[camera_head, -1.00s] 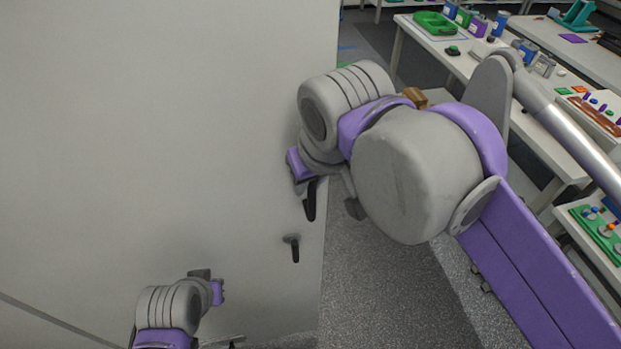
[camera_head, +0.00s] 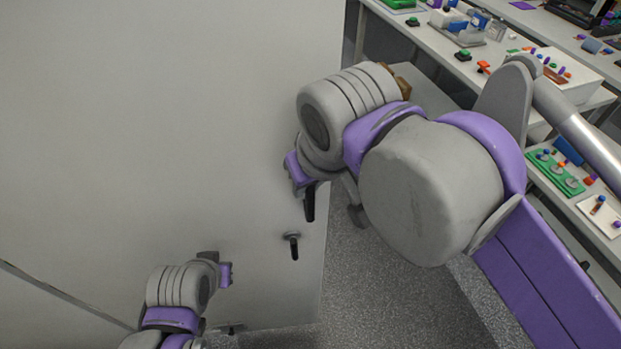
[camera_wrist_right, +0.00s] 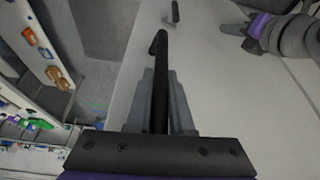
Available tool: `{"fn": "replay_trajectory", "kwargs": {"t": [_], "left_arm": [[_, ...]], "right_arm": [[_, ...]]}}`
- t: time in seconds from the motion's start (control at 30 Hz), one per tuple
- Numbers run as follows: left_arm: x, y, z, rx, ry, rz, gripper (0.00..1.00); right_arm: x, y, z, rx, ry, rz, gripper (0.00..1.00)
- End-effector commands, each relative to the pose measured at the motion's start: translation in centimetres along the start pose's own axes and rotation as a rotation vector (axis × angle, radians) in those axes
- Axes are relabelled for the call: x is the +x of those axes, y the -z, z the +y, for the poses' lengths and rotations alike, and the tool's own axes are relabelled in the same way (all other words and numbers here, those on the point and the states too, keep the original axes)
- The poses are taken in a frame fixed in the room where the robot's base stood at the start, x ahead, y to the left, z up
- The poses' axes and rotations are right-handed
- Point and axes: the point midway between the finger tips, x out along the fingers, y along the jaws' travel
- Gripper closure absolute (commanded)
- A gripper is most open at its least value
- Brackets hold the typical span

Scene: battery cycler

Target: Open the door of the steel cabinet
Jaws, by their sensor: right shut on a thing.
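The steel cabinet's door (camera_head: 150,130) is a large plain grey panel filling the left half of the head view. A dark upright handle (camera_head: 309,205) is near its right edge. My right gripper (camera_head: 308,184) is at this handle. In the right wrist view, the black handle (camera_wrist_right: 160,80) stands between the two grey fingers of my right gripper (camera_wrist_right: 162,100), which are shut on it. A second dark handle (camera_head: 292,245) sits lower on the panel, free. My left gripper (camera_head: 215,270) is low in front of the panel, apart from both handles; its jaw opening is unclear.
White benches (camera_head: 440,40) with small coloured parts stand at the right, behind my right arm. A green tray (camera_head: 560,175) lies on a nearer bench. Grey speckled floor (camera_head: 380,300) right of the door edge looks clear.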

Motion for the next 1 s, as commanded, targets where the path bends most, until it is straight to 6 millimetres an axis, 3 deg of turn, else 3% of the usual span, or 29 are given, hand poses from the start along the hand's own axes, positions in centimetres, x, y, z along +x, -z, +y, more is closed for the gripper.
{"fn": "replay_trajectory", "kwargs": {"t": [0.57,0.6,0.73,1.0], "left_arm": [[-0.02,0.05,0.0,0.0,0.0,0.001,1.0],[-0.02,0.05,0.0,0.0,0.0,0.001,1.0],[-0.02,0.05,0.0,0.0,0.0,0.0,1.0],[-0.02,0.04,0.0,0.0,0.0,0.0,1.0]], "right_arm": [[-0.1,-0.09,-0.14,-0.009,0.001,-0.001,1.0],[-0.09,-0.09,-0.14,-0.008,0.001,-0.001,0.77],[-0.08,-0.09,-0.15,-0.008,0.002,-0.001,0.53],[-0.08,-0.08,-0.18,-0.008,0.002,0.0,0.5]]}}
